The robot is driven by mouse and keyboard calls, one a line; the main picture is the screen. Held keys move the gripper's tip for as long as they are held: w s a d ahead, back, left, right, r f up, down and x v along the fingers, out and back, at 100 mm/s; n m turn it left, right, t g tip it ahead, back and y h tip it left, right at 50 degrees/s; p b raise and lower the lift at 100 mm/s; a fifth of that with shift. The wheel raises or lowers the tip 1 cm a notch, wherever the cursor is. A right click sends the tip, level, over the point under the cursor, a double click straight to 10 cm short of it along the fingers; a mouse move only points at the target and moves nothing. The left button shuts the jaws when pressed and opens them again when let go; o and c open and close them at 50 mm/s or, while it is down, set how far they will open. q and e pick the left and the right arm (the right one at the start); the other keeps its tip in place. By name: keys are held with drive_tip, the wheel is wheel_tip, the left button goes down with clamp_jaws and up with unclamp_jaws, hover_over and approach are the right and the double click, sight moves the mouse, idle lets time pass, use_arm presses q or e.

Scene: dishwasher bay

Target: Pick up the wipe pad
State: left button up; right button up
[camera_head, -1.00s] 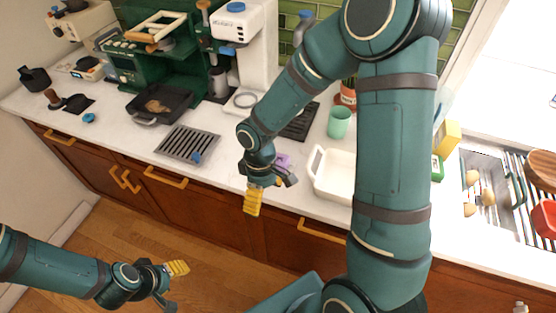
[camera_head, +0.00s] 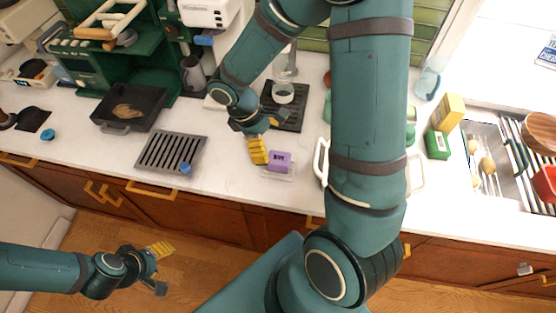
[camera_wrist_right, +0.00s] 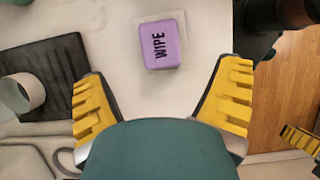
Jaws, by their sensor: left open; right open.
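The wipe pad is a small purple block (camera_head: 280,161) marked with black letters. It lies on a pale square base on the white counter. In the right wrist view the wipe pad (camera_wrist_right: 161,42) reads "WIPE" and sits ahead of and between the two yellow fingers. My right gripper (camera_wrist_right: 163,100) is open and empty, with the pad beyond its fingertips. In the head view my right gripper (camera_head: 268,138) is just up and left of the pad. My left gripper (camera_head: 160,268) is open and empty, low over the wooden floor, away from the counter.
A slotted grey drip tray (camera_head: 170,151) lies left of the pad. A dark mat (camera_head: 296,114) with a cup (camera_head: 283,92) is behind it. Bare counter (camera_head: 225,165) lies left of the pad.

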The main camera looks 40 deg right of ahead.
sight(276, 157)
drive_tip(key=x, duration=0.3)
drive_tip(key=shift+w, duration=0.15)
drive_tip(key=shift+b+x, duration=0.4)
drive_tip(key=shift+x, duration=2.3)
drive_tip(key=shift+a, duration=0.15)
drive_tip(key=c, duration=1.1)
